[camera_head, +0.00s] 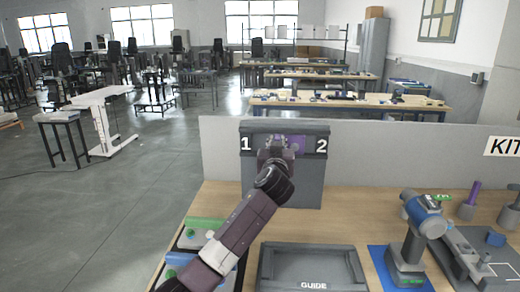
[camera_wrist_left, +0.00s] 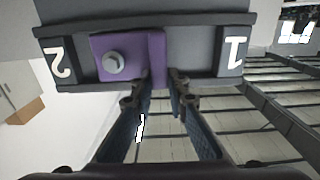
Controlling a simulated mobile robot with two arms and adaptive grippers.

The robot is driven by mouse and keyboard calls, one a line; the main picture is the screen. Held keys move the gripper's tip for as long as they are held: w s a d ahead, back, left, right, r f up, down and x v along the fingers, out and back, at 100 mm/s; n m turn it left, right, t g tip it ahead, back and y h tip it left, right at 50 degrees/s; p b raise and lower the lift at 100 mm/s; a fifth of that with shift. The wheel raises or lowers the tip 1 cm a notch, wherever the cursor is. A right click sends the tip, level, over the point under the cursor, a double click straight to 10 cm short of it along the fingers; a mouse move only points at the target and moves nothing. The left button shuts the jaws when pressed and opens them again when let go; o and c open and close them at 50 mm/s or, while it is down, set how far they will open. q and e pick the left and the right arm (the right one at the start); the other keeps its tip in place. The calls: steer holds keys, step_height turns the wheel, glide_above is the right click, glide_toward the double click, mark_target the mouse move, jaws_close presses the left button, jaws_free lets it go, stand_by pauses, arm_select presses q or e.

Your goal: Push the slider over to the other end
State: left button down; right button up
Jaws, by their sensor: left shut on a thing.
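The purple slider (camera_head: 299,144) sits in the track of a dark grey upright panel (camera_head: 300,185). The track has a white 1 at its left end and a white 2 at its right end. The slider is close to the 2 end. In the left wrist view, turned upside down, the slider (camera_wrist_left: 132,58) has a grey bolt head and a raised purple edge. My left gripper (camera_head: 274,150) is at the panel front and covers part of the slider. In the wrist view its fingers (camera_wrist_left: 158,95) are shut on the raised edge. My right gripper is out of view.
A grey GUIDE tray (camera_head: 313,286) lies on the wooden table in front of the panel. A blue and grey jointed device (camera_head: 408,245) stands on a blue mat at right. A low grey partition (camera_head: 410,150) runs behind the table.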

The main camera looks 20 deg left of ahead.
mark_target(290, 139)
arm_select(q)
steer(key=d, duration=0.1)
steer(key=w+d+b, duration=0.1)
steer(key=d, duration=0.1)
steer(key=shift+w+d+f, duration=0.1)
steer(key=shift+w+d, duration=0.05)
steer(key=shift+d, duration=0.15)
steer(key=c, duration=1.9)
jaws_free()
steer(key=shift+w+d, duration=0.1)
steer(key=shift+d, duration=0.1)
steer(key=shift+a, duration=0.1)
steer(key=shift+s, duration=0.3)
steer(key=v, duration=1.1)
steer(key=shift+s+d, duration=0.2)
steer(key=shift+s, duration=0.05)
